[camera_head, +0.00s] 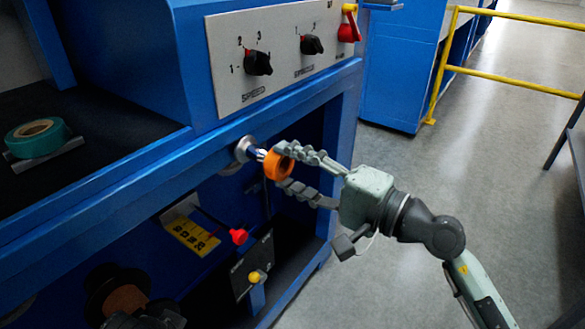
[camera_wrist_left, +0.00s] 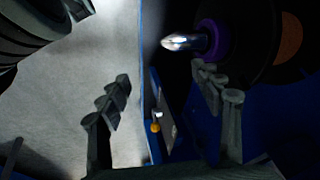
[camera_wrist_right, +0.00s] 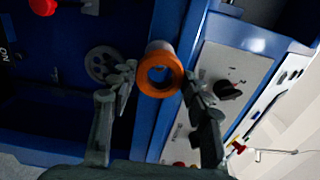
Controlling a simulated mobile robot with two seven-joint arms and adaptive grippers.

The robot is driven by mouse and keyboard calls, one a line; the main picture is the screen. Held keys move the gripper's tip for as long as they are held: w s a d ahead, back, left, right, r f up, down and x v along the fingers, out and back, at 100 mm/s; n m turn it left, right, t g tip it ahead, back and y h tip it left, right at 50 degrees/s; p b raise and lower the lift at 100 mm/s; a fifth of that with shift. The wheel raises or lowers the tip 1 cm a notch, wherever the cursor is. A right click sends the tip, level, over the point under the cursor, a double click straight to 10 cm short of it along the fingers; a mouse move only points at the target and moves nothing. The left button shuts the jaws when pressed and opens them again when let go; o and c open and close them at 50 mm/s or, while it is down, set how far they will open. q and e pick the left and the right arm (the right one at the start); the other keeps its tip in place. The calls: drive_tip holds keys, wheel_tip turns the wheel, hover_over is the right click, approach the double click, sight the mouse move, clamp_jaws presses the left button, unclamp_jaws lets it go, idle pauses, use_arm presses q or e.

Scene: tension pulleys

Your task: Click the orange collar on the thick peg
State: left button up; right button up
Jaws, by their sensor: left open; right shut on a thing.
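The orange collar (camera_head: 277,165) is in my right gripper (camera_head: 284,168), clamped between its two fingers. In the right wrist view the collar (camera_wrist_right: 160,92) faces the camera with its round hole visible. In the head view the collar sits right at the tip of a silver peg (camera_head: 260,154) that sticks out of a grey round flange (camera_head: 241,149) on the blue frame. I cannot tell whether the peg tip is inside the collar. My left gripper (camera_wrist_left: 166,92) is open and empty. In its view a silver-tipped peg (camera_wrist_left: 184,41) with a purple ring (camera_wrist_left: 214,38) stands near one finger.
A control panel (camera_head: 275,60) with black knobs and a red switch (camera_head: 349,28) is above the peg. A red knob (camera_head: 239,236) and a yellow knob (camera_head: 254,277) are below. A green tape roll (camera_head: 37,136) lies on the left shelf. Open floor is at right.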

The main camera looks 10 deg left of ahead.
sight(263, 156)
drive_tip(key=shift+a, duration=0.15)
drive_tip(key=shift+x, duration=1.35)
drive_tip(key=shift+b, duration=0.35)
drive_tip(key=shift+w+a, duration=0.15)
drive_tip(key=shift+x, duration=1.3)
idle(0.5)
